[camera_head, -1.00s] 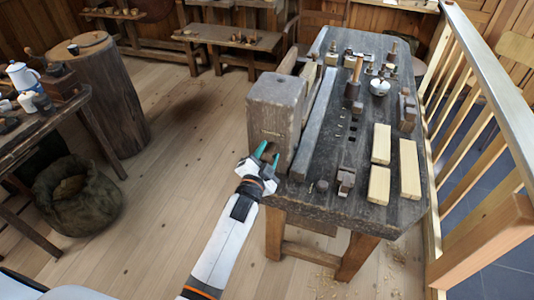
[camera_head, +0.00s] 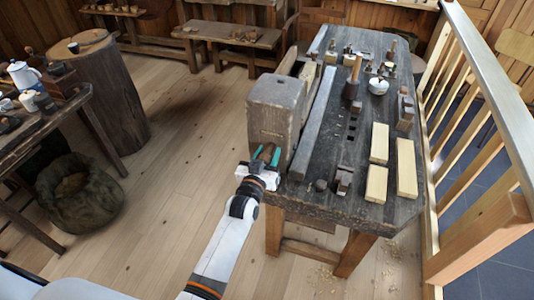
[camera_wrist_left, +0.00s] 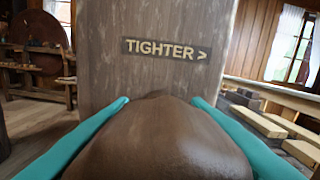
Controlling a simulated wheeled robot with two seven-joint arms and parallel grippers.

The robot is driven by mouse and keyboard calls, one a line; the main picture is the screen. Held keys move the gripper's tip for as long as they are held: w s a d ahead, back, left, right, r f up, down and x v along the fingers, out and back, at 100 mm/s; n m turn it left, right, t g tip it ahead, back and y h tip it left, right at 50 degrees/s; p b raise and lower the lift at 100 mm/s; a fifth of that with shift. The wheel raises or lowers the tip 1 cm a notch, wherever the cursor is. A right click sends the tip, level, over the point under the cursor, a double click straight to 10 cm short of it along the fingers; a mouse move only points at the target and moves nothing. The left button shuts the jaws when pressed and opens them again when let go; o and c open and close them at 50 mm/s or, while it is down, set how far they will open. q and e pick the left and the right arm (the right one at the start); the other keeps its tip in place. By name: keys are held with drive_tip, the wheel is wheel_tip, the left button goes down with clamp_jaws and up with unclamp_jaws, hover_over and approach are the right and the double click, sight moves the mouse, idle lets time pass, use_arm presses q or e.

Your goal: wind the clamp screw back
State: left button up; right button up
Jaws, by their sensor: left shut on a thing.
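The clamp screw's brown wooden head (camera_wrist_left: 155,145) fills the lower middle of the left wrist view, a rounded knob in front of a wooden block. It shows small in the head view (camera_head: 266,152), at the near face of that block. The block (camera_head: 274,112) stands at the bench's left front corner and bears a label, "TIGHTER >" (camera_wrist_left: 165,48), with its arrow pointing right. My left gripper (camera_head: 266,156) has one teal finger on each side of the head and is shut on it. The screw's thread is hidden. My right gripper is not in view.
The workbench (camera_head: 335,210) carries pale wood blocks (camera_head: 407,168), a white pot (camera_head: 378,86) and small tools. A pale railing (camera_head: 480,85) runs along its right side. A sack (camera_head: 80,195) and a stump (camera_head: 105,95) stand left. Open floor lies between.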

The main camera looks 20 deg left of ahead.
use_arm(q)
drive_tip(key=shift+w+r+n, duration=0.1)
drive_tip(key=shift+r+n, duration=0.1)
drive_tip(key=shift+n, duration=0.6)
drive_tip(key=shift+w+r+n, duration=0.1)
drive_tip(key=shift+r+n, duration=0.05)
drive_tip(key=shift+n, duration=0.65)
drive_tip(key=o, duration=0.8)
drive_tip(key=shift+c, duration=0.2)
drive_tip(key=shift+o, duration=1.1)
drive_tip(key=shift+w+f, duration=0.15)
drive_tip(key=shift+f, duration=0.2)
drive_tip(key=s+b, duration=0.1)
drive_tip(key=s, duration=1.1)
drive_tip(key=shift+a, duration=0.15)
